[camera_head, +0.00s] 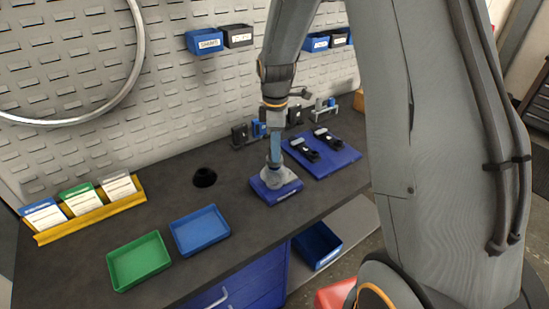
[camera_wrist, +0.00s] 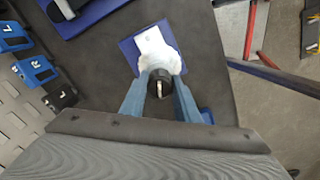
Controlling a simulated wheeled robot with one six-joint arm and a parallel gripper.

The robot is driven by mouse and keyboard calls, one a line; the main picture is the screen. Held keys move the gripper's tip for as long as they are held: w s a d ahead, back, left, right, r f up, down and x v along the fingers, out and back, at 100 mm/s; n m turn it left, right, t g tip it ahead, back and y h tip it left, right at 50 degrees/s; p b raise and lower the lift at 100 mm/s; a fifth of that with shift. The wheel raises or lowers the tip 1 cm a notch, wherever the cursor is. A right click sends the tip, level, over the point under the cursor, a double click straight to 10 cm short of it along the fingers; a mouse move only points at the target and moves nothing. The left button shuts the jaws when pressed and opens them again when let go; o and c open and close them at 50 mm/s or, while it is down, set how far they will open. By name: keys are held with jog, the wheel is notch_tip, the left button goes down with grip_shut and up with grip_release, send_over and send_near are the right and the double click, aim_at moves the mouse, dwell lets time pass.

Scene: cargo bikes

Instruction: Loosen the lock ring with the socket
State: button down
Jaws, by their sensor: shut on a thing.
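My gripper (camera_head: 275,160) points down over a small blue stand (camera_head: 262,196) on the dark bench. Its blue fingers also show in the wrist view (camera_wrist: 160,90), shut on a dark round piece with a pale slot, which looks like the top of the socket (camera_wrist: 158,78). A pale grey part (camera_head: 287,178) sits on the stand beneath the fingers; it also shows in the wrist view (camera_wrist: 153,45). The lock ring cannot be made out; the fingers and the socket cover the middle of the grey part. I cannot tell whether the socket is seated on it.
A blue mat (camera_head: 335,165) with black holders lies behind to the right. A blue tray (camera_head: 200,230) and a green tray (camera_head: 139,261) stand at left, with a dark round hole or cup (camera_head: 205,177) behind. A yellow card rack (camera_head: 90,218) is farther left. Small holders line the wall.

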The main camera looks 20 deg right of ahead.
jog(key=shift+f, duration=0.55)
dwell(0.4)
jog(key=c, duration=2)
grip_release()
grip_shut()
jog(key=n, duration=0.4)
jog(key=shift+f+n, duration=0.1)
jog(key=shift+n, duration=1.2)
